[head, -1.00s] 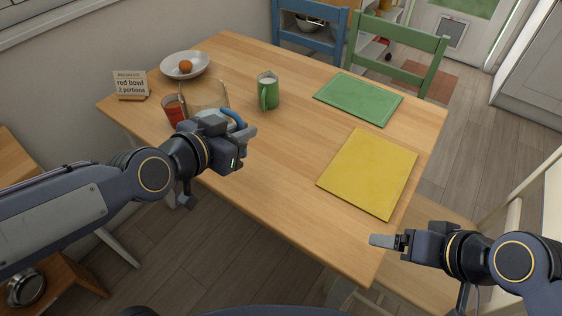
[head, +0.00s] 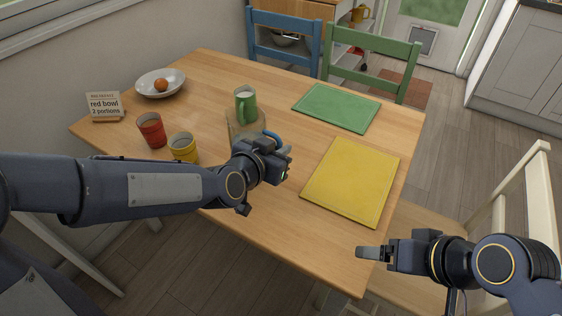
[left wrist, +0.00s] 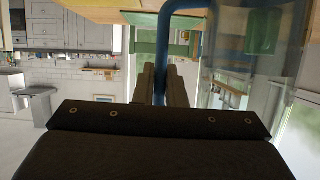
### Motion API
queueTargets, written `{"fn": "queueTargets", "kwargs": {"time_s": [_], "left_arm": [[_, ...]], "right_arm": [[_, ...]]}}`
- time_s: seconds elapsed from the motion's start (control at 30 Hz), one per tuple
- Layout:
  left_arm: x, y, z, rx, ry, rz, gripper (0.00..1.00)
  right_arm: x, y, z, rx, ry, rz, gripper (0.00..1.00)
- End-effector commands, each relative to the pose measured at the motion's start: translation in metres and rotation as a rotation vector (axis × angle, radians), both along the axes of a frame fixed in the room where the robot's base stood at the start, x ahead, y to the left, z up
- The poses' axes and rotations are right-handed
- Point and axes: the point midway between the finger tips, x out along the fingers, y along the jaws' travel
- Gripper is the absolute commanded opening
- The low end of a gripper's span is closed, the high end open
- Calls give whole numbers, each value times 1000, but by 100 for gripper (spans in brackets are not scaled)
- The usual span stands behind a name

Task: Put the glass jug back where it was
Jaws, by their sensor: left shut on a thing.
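The clear glass jug (head: 237,132) with a blue handle (head: 272,138) is at the left-middle of the wooden table in the head view. My left gripper (head: 280,152) is shut on the blue handle. In the left wrist view the handle runs between the two fingers (left wrist: 161,86), and the clear jug wall (left wrist: 250,45) shows on the right. My left arm hides the jug's lower part, so I cannot tell whether its base touches the table. My right gripper (head: 372,253) is over the table's near right edge, apart from everything; its finger gap is unclear.
Green (head: 336,107) and yellow (head: 350,182) mats lie right.

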Motion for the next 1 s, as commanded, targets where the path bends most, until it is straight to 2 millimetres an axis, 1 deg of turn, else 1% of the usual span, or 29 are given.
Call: {"fn": "queueTargets", "kwargs": {"time_s": [0.07,0.13,0.3,0.37,0.63,0.77,0.8,0.93,1.0], "left_arm": [[2,-2,0,-1,-9,-1,0],[4,-5,-5,0,-7,-2,0],[5,-5,-30,1,-4,1,0],[4,-5,-35,-1,-6,1,0],[4,-5,-34,-2,-8,0,0],[4,-5,-38,-2,-8,0,0],[3,-4,-40,-1,1,0,14],[3,-4,-39,-1,1,0,31],[3,-4,-39,-1,1,0,32]], "right_arm": [[0,0,-1,0,0,0,81],[0,0,-2,0,0,0,81],[0,0,-11,0,0,0,81],[0,0,-12,0,0,0,81],[0,0,-11,0,0,0,81],[0,0,-16,0,0,0,81],[0,0,-14,0,0,0,81],[0,0,-14,0,0,0,81],[0,0,-14,0,0,0,81]]}}
